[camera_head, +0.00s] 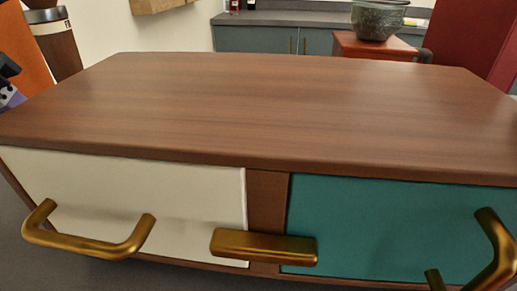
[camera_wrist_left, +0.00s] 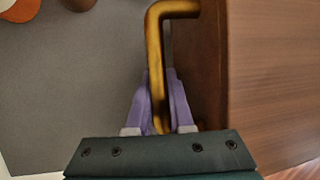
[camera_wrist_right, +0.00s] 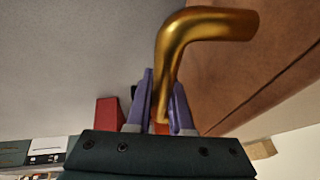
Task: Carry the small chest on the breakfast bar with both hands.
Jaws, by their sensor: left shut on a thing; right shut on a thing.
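The small chest (camera_head: 270,95) fills the head view close in front of me. It has a brown wooden top, a white drawer front (camera_head: 130,185) and a teal one (camera_head: 390,225), with brass handles on the front. In the left wrist view my left gripper (camera_wrist_left: 158,85) is shut on a brass side handle (camera_wrist_left: 172,8) of the chest. In the right wrist view my right gripper (camera_wrist_right: 163,88) is shut on another brass side handle (camera_wrist_right: 205,22). I cannot tell which surface is the breakfast bar, nor what is under the chest.
Behind the chest are a grey counter (camera_head: 290,18) over teal cabinets and a reddish stand (camera_head: 375,47) with a dark green bowl (camera_head: 379,18). At the left back are an orange panel (camera_head: 25,50) and a brown container (camera_head: 57,50). A dark red surface (camera_head: 470,30) is at the right.

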